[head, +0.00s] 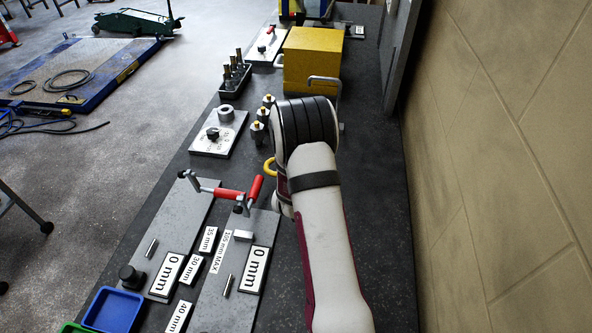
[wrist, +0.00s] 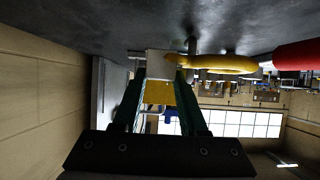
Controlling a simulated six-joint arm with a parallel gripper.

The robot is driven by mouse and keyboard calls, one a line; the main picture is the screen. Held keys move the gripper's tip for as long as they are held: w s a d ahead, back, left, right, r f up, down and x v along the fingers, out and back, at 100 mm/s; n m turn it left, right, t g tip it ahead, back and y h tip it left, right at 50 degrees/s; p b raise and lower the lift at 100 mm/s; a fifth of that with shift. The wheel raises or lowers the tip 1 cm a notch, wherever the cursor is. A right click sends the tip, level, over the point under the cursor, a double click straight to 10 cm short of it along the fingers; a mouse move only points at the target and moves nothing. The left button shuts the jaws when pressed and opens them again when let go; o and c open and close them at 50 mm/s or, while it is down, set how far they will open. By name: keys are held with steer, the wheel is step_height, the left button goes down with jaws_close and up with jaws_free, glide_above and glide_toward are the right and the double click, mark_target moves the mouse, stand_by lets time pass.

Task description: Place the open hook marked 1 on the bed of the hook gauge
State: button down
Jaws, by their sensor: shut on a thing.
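A yellow hook (head: 269,165) shows at the left of my wrist in the head view, and in the wrist view (wrist: 225,65) it reaches right from my fingertips. My gripper (wrist: 160,76) is shut on a pale grey block-like end that appears to belong to the hook. The arm hides the gripper in the head view. No mark on the hook can be read. The hook gauge has two grey plates, left (head: 178,222) and right (head: 240,293), with "0 mm" labels. The hook is beyond their far end, close to the bench; contact cannot be told.
A red-handled clamp (head: 240,195) lies across the far part of the plates; its red handle shows in the wrist view (wrist: 298,54). Beyond are brass-topped posts (head: 260,128), a plate with a ring (head: 217,132) and a yellow box (head: 312,58). A wall (head: 500,130) bounds the right.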

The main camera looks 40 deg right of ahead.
steer(key=shift+w+a+f, duration=0.15)
steer(key=shift+w+f, duration=0.1)
steer(key=shift+f, duration=0.6)
steer(key=shift+w+a+f, duration=0.2)
steer(key=shift+w+f, duration=0.1)
steer(key=shift+f, duration=0.5)
steer(key=shift+w+a+f, duration=0.15)
steer(key=shift+w+f, duration=0.1)
steer(key=shift+f, duration=0.6)
steer(key=shift+f, duration=0.1)
steer(key=shift+c, duration=2.2)
jaws_free()
steer(key=shift+s+a+r, duration=0.15)
steer(key=shift+r, duration=0.1)
steer(key=v, duration=1.1)
steer(key=shift+c, duration=0.4)
steer(key=shift+s+a, duration=0.15)
steer(key=shift+s, duration=0.05)
steer(key=shift+c, duration=0.8)
